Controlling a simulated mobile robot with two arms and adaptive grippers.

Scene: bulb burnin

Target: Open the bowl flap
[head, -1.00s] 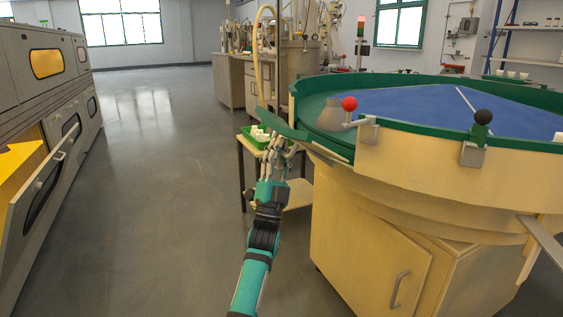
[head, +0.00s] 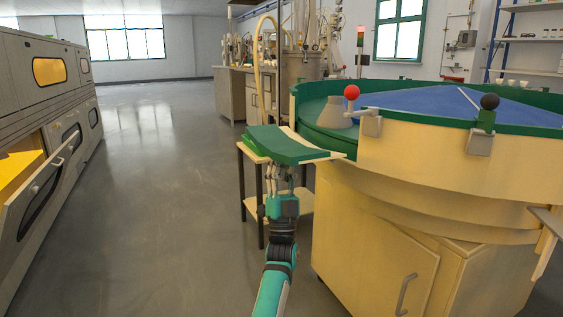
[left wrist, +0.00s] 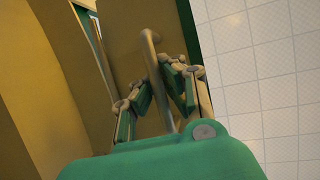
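The bowl (head: 400,145) is a large round drum with a cream wall, green rim and blue inner surface, at right in the head view. Its flap (head: 290,146), green with a cream edge, is folded outward over the gap at the bowl's left side. My left gripper (head: 287,172) is under the flap, partly hidden by it. In the left wrist view, a grey bar handle (left wrist: 152,50) runs between the fingers of my left gripper (left wrist: 158,80), which are close on both sides of it. My right gripper is out of view.
A small table (head: 245,185) is behind the flap. A grey machine (head: 40,130) with an open drawer stands at left. The floor between is clear.

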